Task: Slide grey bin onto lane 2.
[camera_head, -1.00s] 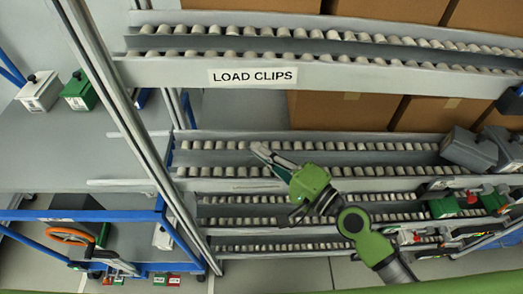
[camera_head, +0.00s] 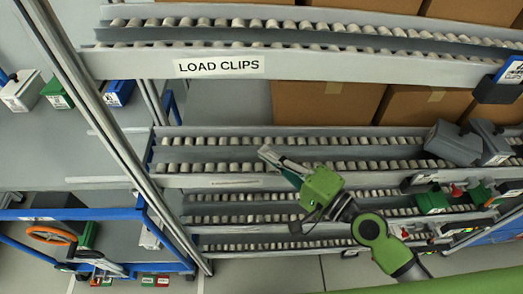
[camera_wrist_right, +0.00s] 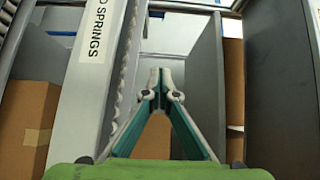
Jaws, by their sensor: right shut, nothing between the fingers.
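Dark grey bins (camera_head: 455,146) stand at the right end of the middle roller lane (camera_head: 300,140) in the head view, the second one (camera_head: 492,143) close beside the first. My right gripper (camera_head: 266,153) is shut and empty. It appears in front of that middle lane, well to the left of the bins. In the wrist view the fingertips (camera_wrist_right: 160,76) point ahead between a rail with rollers and a grey wall (camera_wrist_right: 205,85). I cannot tell which lane is lane 2, as no number is readable. My left gripper is not in view.
Cardboard boxes (camera_head: 325,103) stand behind. Lower lanes hold green bins (camera_head: 432,201) at right. A metal post (camera_head: 105,130) rises left of the lanes. The middle lane's left part is clear.

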